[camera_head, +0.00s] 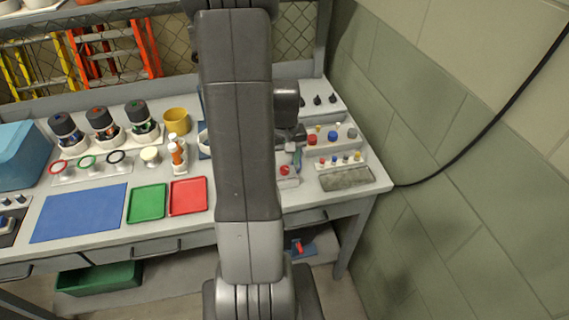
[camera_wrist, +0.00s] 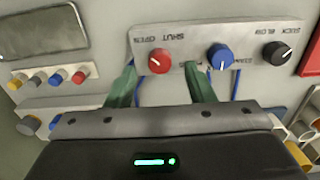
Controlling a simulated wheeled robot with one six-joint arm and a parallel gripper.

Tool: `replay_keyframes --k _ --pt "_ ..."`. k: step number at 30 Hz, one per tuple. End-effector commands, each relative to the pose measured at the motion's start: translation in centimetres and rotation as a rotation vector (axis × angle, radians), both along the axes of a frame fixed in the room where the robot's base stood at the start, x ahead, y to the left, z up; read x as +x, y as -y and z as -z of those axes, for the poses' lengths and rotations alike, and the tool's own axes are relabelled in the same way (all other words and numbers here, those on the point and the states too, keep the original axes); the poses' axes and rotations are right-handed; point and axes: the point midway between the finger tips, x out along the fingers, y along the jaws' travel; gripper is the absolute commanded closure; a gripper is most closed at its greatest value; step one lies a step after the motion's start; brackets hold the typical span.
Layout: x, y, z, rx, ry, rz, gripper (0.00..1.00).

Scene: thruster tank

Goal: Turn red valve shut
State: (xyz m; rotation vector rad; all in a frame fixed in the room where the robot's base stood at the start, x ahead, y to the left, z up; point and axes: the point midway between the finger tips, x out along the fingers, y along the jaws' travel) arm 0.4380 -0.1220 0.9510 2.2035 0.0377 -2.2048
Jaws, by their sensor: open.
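The red valve (camera_wrist: 158,61) is a round red knob with a small pale mark, on a light grey panel (camera_wrist: 185,72). Upside-down lettering above it appears to read SHUT and OPEN. Which label the mark points to is unclear. My gripper (camera_wrist: 161,78) is open, its green fingers spread apart on either side of the space just below the red knob in the wrist view. No grip on the knob shows. In the head view, a red knob (camera_head: 285,170) shows beside my arm, with my gripper (camera_head: 293,150) partly hidden close by.
A blue knob (camera_wrist: 221,56) sits close to the right finger, with a black knob (camera_wrist: 277,51) farther right. Smaller coloured knobs (camera_wrist: 55,78) stand at left. In the head view, a grey slab (camera_head: 346,179) lies at the bench's right end, beside the wall.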

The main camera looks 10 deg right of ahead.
Motion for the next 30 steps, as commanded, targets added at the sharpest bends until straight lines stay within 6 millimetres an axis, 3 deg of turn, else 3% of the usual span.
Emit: replay_keyframes --k 6,18,25,30 --pt "0.0 0.0 2.2 0.0 -0.001 0.0 0.51" --pt "0.0 0.0 2.8 0.0 0.001 0.0 0.51" --pt "0.0 0.0 2.7 0.0 0.001 0.0 0.96" --pt "0.0 0.0 2.7 0.0 0.001 0.005 0.96"
